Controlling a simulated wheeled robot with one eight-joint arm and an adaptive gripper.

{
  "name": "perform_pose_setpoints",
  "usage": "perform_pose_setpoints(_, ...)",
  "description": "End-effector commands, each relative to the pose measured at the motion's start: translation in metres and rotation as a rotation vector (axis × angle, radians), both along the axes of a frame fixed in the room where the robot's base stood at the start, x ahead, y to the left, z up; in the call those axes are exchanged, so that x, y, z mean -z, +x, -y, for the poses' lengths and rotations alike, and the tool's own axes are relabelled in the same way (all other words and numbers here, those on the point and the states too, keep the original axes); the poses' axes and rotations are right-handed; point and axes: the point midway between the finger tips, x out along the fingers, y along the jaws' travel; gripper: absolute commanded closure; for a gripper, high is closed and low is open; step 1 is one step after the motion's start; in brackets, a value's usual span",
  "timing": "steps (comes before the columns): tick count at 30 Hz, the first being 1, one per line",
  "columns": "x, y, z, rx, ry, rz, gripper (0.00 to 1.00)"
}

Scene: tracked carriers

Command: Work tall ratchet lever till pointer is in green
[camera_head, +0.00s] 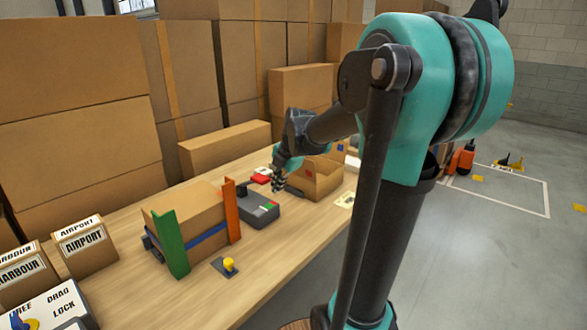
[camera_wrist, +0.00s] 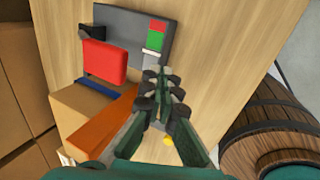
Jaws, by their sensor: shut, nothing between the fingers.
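The ratchet unit (camera_head: 262,212) is a grey box on the table, beside the strapped carton. In the wrist view it is the grey body (camera_wrist: 130,22) at the top, with a red and green gauge (camera_wrist: 156,40). A pale bar, apparently the pointer (camera_wrist: 152,54), lies just below the green band. A broad red paddle (camera_wrist: 105,63), apparently the lever's handle, stands left of my fingers, apart from them; a red patch (camera_head: 261,177) shows near my gripper in the head view. My gripper (camera_head: 279,183) is shut and empty above the unit; its fingertips (camera_wrist: 160,88) meet.
A carton (camera_head: 190,210) stands between a green post (camera_head: 170,245) and an orange post (camera_head: 231,210), with a blue strap. A yellow knob (camera_head: 229,264) is in front. An open box (camera_head: 318,180) stands to the right. A barrel (camera_wrist: 265,135) stands beside the table.

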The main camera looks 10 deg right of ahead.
Motion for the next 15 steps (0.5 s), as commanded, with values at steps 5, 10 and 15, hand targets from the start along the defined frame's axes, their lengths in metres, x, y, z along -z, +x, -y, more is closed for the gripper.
perform_pose_setpoints(5,-0.017,-0.008,0.006,0.002,0.000,0.000,1.00)
perform_pose_setpoints(10,-0.035,-0.015,0.012,0.002,0.000,0.000,1.00)
perform_pose_setpoints(15,-0.059,-0.024,0.019,0.003,0.000,0.001,1.00)
